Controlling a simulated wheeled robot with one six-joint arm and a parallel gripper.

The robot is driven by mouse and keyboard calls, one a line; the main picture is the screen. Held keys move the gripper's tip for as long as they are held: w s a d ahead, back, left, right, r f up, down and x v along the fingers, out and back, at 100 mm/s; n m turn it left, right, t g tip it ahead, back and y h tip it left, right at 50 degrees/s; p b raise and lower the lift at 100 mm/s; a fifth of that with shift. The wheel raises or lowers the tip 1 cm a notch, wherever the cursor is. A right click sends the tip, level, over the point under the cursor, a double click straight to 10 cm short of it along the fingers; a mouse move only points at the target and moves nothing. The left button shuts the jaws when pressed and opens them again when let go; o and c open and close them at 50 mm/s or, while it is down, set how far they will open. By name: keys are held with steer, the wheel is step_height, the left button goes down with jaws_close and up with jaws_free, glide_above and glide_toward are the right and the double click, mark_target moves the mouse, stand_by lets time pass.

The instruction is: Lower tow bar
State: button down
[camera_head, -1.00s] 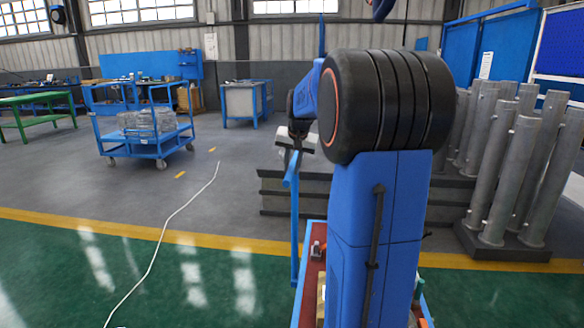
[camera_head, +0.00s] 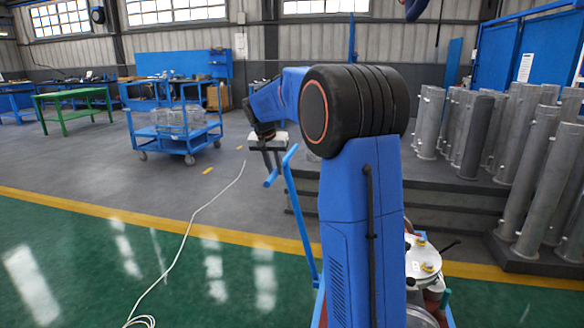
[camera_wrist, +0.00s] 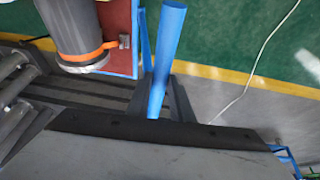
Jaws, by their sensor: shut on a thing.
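The tow bar (camera_head: 302,215) is a thin blue bar with a short crosspiece at its top, left of my arm in the head view. It leans, its top tilted to the left and its foot at the cart (camera_head: 320,309), whose blue edge shows low behind my arm. My gripper (camera_head: 272,166) is at the top of the bar, shut on its crosspiece. In the wrist view the blue bar (camera_wrist: 167,50) runs down to my dark fingers, and the grip itself is partly hidden. The cart's red bed (camera_wrist: 122,62) shows at the bar's left there.
A grey cylinder (camera_wrist: 82,30) with an orange band sits on the cart. Dark stacked slabs (camera_head: 450,205) and upright grey tubes (camera_head: 535,170) stand to the right. A blue trolley (camera_head: 178,135) stands farther back. A white cable (camera_head: 190,225) crosses the open floor at left.

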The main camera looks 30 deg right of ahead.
steer(key=w+a+f+g+h, duration=0.1)
steer(key=w+a+f, duration=0.8)
steer(key=w+a, duration=0.1)
steer(key=w+a+f+n+g+h, duration=0.1)
steer(key=w+a+f+g+h, duration=0.1)
steer(key=w+a+f, duration=0.6)
steer(key=shift+w+a+f, duration=0.4)
steer(key=shift+w+a, duration=1)
steer(key=shift+w, duration=1.3)
steer(key=c, duration=1.6)
jaws_free()
steer(key=shift+o, duration=0.2)
steer(key=v, duration=1.7)
steer(key=shift+w+a, duration=0.2)
steer(key=shift+r, duration=0.1)
